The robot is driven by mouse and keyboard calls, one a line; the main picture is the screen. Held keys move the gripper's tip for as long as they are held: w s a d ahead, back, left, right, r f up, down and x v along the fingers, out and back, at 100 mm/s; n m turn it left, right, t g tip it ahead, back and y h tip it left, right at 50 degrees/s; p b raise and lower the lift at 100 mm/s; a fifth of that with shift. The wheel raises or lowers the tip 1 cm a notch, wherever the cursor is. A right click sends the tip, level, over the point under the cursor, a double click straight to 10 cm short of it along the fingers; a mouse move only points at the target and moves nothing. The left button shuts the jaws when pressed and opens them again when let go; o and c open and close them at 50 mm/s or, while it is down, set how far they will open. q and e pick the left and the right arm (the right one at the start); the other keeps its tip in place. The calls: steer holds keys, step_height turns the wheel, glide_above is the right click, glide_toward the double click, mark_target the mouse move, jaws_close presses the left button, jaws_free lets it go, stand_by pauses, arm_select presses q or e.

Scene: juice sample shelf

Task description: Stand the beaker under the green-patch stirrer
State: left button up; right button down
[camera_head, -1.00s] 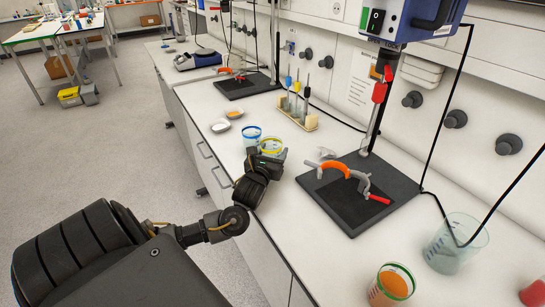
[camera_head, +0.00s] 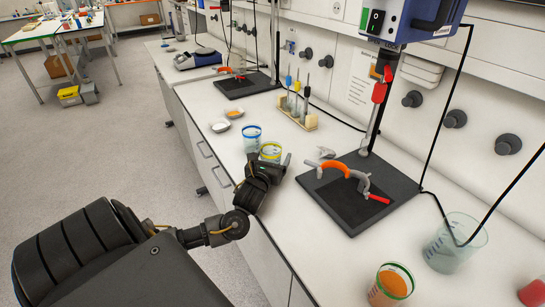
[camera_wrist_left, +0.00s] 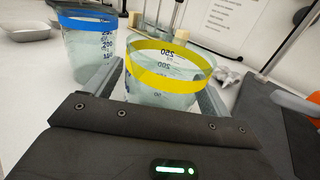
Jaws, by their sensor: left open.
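A clear beaker with a yellow band (camera_head: 271,152) stands at the counter's front edge; it also shows in the left wrist view (camera_wrist_left: 165,82). My left gripper (camera_head: 268,161) is open, with one finger on each side of this beaker. Whether the fingers touch it is unclear. A blue-banded beaker (camera_head: 252,137) stands just beyond. A stirrer with a blue motor head (camera_head: 415,20) has a dark base plate (camera_head: 345,215) and an orange-and-grey clamp (camera_head: 337,169). A farther stirrer base (camera_head: 245,86) stands at the back. My right gripper is out of view.
A rack of stirring rods (camera_head: 299,117) stands behind the beakers. An orange-filled beaker with a green rim (camera_head: 390,286) and a large clear beaker (camera_head: 452,245) stand at the near right. Black cables hang beside the stirrer. Two small dishes (camera_head: 221,126) lie beyond the beakers.

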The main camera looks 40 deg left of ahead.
arm_select(q)
steer(key=shift+r, duration=0.15)
steer(key=v, duration=0.5)
steer(key=shift+s+d, duration=0.15)
steer(key=shift+s, duration=0.2)
steer(key=p+v, duration=0.3)
steer(key=v, duration=0.2)
steer(key=shift+s+r, duration=0.2)
steer(key=shift+s+d+f, duration=0.15)
steer(key=shift+s+d, duration=0.05)
steer(key=shift+s, duration=0.2)
